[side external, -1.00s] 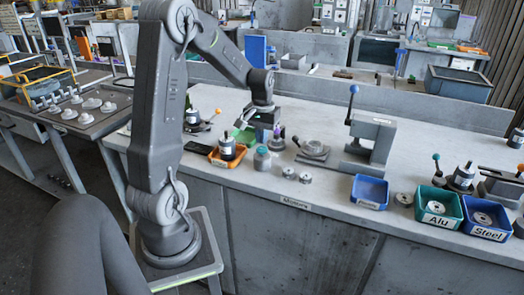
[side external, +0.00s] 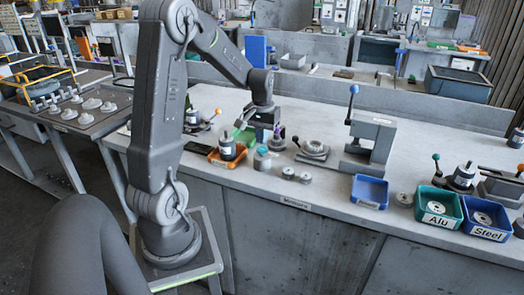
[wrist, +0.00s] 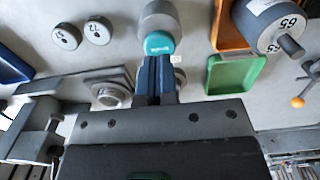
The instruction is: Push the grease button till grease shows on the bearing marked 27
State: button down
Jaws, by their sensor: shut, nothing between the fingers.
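The grease dispenser is a grey cylinder (wrist: 158,18) with a teal button (wrist: 159,43) lettered on its face. It also shows in the side view (side external: 262,161). My gripper (wrist: 158,62) is shut and empty, its blue-grey fingertips right at the button's edge; whether they press it I cannot tell. Two round grey bearings lie on the bench beside the dispenser. The nearer bearing (wrist: 96,28) seems to carry the digits 2 and 7, turned in this view; the other bearing (wrist: 67,37) has a different, unclear mark. Their tops look plain grey. In the side view my gripper (side external: 267,131) is partly hidden.
An orange tray (side external: 228,158) with a motor stands left of the dispenser, with a green tray (wrist: 235,75) behind. A blue bin (side external: 369,192) is at the front edge.

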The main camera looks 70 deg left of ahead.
aim_at(262, 148)
jog(key=shift+f, duration=1.8)
jog(key=shift+r, duration=1.2)
jog(key=shift+f, duration=0.15)
jog(key=shift+f, duration=1)
jog(key=shift+r, duration=1.15)
